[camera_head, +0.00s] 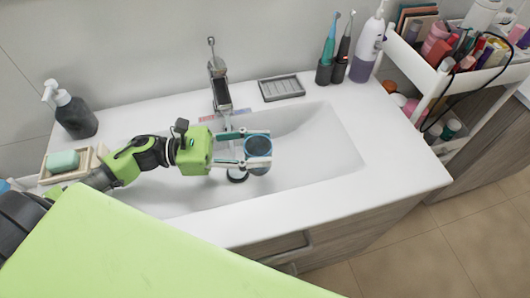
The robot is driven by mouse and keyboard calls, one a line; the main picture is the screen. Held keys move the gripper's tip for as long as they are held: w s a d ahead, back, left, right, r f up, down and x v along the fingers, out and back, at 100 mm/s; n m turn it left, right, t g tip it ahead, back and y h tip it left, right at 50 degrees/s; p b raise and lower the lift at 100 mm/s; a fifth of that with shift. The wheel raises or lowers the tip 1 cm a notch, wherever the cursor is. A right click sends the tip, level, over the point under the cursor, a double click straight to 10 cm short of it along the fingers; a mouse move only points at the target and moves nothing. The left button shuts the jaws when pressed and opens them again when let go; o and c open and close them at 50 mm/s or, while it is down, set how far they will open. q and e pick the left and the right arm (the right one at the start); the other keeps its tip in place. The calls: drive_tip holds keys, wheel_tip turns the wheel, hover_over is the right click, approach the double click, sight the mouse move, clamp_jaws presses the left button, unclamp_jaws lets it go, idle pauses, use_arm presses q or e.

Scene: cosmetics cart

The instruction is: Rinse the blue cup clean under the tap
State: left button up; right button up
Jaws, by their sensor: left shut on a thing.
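The blue cup (258,146) is over the basin of the white sink (325,150), with its round opening facing up toward the camera. My left gripper (256,149) comes in from the left and is shut on the cup, one finger on each side of it. The tap (217,76) stands at the back edge of the sink, behind and left of the cup. A thin clear stream seems to show below the spout; I cannot tell whether it reaches the cup. The dark drain (237,175) is just below and left of the cup. My right gripper is not in view.
A soap dispenser (74,113) and a soap dish (78,166) stand on the left counter. A grey tray (281,88), toothbrushes in dark holders (325,71) and a purple bottle (366,50) stand at the back right. A full cosmetics cart (425,73) stands at right. The basin's right half is clear.

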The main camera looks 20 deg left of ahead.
use_arm(q)
drive_tip(key=w+a+f+b, duration=0.2)
drive_tip(key=a+f+b, duration=0.1)
drive_tip(key=a, duration=0.1)
drive_tip(key=shift+w+a, duration=0.35)
drive_tip(key=shift+a, duration=0.05)
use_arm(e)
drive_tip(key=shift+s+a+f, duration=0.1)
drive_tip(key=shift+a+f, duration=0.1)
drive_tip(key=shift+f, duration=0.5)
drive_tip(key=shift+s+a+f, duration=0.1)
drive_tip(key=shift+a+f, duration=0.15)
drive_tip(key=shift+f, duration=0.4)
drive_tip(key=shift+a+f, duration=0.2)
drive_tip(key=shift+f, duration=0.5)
use_arm(q)
drive_tip(key=w+a+b, duration=0.2)
drive_tip(key=a+b, duration=0.3)
drive_tip(key=shift+w, duration=0.4)
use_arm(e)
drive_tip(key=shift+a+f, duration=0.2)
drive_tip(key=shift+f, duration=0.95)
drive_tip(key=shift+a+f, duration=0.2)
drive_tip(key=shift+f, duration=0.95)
